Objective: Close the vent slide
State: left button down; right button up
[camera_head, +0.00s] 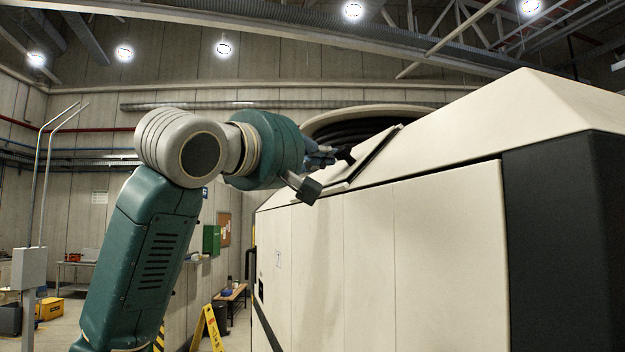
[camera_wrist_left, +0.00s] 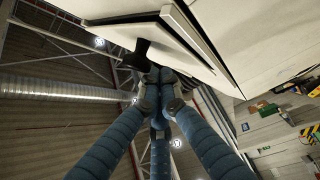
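A raised pale panel (camera_head: 372,150) with a dark edge, which looks like the vent slide, sits tilted at the upper edge of the large cream machine. A black handle (camera_head: 345,155) sticks out from it. In the left wrist view the panel (camera_wrist_left: 190,38) is at the top, with the black handle (camera_wrist_left: 137,56) beside it. My left gripper (camera_head: 322,157) is at the handle. In the left wrist view its blue fingers (camera_wrist_left: 160,82) come together at the tips, just below the handle. I cannot tell whether they touch it. My right gripper is out of view.
The cream machine (camera_head: 445,240) fills the right side, with a dark corner (camera_head: 565,240). A large round opening (camera_head: 360,122) is behind the panel. A yellow floor sign (camera_head: 208,330) and a bench (camera_head: 232,297) stand left of the machine.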

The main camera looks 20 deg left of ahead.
pick_arm(q)
jog(key=shift+s+d, duration=0.15)
jog(key=shift+s, duration=0.55)
jog(key=s+a+b, duration=0.3)
jog(key=s+a, duration=0.2)
jog(key=s, duration=0.1)
jog(key=shift+a+f, duration=0.3)
jog(key=shift+a, duration=0.1)
